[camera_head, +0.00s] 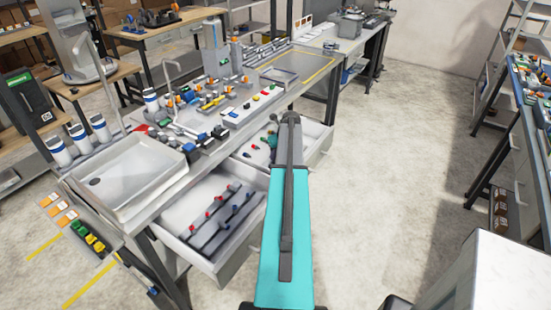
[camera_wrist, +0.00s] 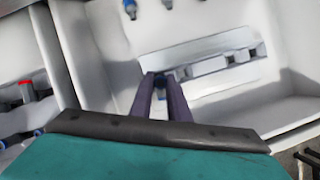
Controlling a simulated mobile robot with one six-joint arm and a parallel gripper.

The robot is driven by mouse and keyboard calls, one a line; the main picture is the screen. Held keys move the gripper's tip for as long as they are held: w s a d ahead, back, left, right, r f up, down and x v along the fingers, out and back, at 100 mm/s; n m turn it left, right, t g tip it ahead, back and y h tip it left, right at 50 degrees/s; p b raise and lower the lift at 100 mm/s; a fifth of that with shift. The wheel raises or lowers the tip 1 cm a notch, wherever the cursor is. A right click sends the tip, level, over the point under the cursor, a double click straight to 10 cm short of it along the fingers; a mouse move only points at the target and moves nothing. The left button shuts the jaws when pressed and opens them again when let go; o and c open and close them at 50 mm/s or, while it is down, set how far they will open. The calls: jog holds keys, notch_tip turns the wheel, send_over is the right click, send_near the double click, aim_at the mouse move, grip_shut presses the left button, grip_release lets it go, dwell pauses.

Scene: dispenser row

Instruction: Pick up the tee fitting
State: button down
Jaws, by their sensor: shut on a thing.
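In the wrist view my gripper (camera_wrist: 161,77) points down into a white drawer. Its two dark fingers are shut on a small dark blue piece (camera_wrist: 160,83), which I take to be the tee fitting. Most of it is hidden between the fingertips, so its shape is unclear. It appears over a pale slotted strip (camera_wrist: 215,65), and I cannot tell whether they touch. In the head view my arm covers part of the open right-hand drawer (camera_head: 318,142), and the held piece cannot be made out.
Blue-ended fittings (camera_wrist: 130,9) sit at the drawer's far side. Left of it, another open drawer (camera_head: 180,222) holds dark bars with red and blue ends. Open floor (camera_head: 400,170) lies to the right.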

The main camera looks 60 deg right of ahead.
jog(key=shift+r, duration=0.1)
notch_tip(320, 180, up, 10)
jog(key=b, duration=0.3)
dwell(0.4)
dwell(0.3)
jog(key=shift+f, duration=0.2)
jog(key=shift+n+g, duration=0.3)
jog(key=shift+n, duration=0.1)
jog(key=shift+w+a+f+b, duration=0.1)
jog(key=shift+f+b, duration=0.4)
jog(key=shift+f, duration=1.25)
jog(key=shift+w+f+b, duration=0.1)
jog(key=shift+f+b, duration=0.4)
jog(key=shift+f, duration=1.2)
jog(key=shift+f+b, duration=0.4)
jog(key=shift+f, duration=0.95)
jog(key=c, duration=1.6)
grip_release()
